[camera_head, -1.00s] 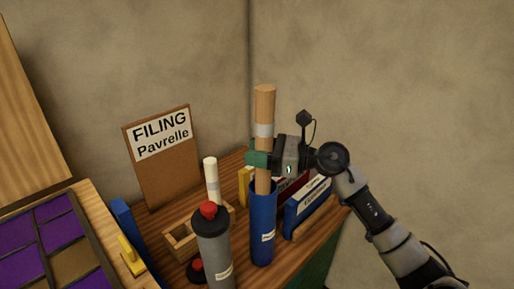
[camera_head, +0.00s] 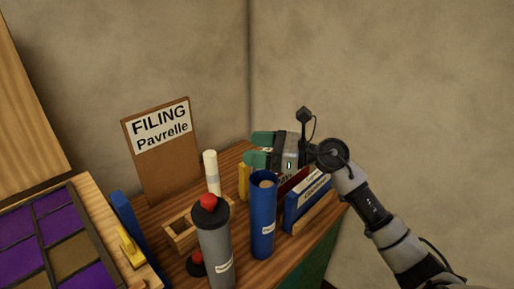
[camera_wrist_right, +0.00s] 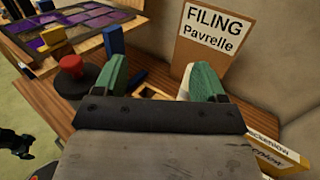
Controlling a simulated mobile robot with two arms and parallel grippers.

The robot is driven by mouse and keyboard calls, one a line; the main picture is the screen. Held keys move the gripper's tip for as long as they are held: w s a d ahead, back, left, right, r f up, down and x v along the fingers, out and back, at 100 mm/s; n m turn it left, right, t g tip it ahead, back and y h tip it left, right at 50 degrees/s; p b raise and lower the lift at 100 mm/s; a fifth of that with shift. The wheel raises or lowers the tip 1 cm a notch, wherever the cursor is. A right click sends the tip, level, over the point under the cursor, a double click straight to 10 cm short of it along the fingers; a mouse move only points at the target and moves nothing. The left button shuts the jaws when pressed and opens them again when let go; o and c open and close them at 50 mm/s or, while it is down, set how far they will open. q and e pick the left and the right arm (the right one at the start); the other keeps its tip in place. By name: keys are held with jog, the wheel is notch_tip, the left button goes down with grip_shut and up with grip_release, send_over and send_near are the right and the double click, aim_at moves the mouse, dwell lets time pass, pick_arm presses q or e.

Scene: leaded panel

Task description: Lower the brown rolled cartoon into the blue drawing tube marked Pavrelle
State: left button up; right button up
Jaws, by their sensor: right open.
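The blue drawing tube (camera_head: 263,222) stands upright on the wooden desk. The brown rolled cartoon (camera_head: 264,183) is inside it, with only its round top end showing at the tube's mouth. My right gripper (camera_head: 262,149) is open and empty above and just behind the tube's mouth. Its two green fingers stand apart in the right wrist view (camera_wrist_right: 162,82), with nothing between them; the blue tube does not show there. The small label on the tube is too small to read.
A grey tube with a red-knobbed black cap (camera_head: 213,238) stands left of the blue tube. Behind are a wooden rack (camera_head: 181,237) and a white roll (camera_head: 211,171). Upright binders (camera_head: 307,204) stand to the right. A "FILING Pavrelle" board (camera_head: 163,170) leans at the back.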

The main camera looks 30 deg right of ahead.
jog(key=b+v, duration=0.5)
jog(key=v, duration=0.5)
jog(key=shift+s+d, duration=0.25)
jog(key=shift+d, duration=0.05)
jog(key=shift+r, duration=0.1)
notch_tip(320, 180, up, 8)
jog(key=p, duration=0.3)
dwell(0.4)
dwell(0.4)
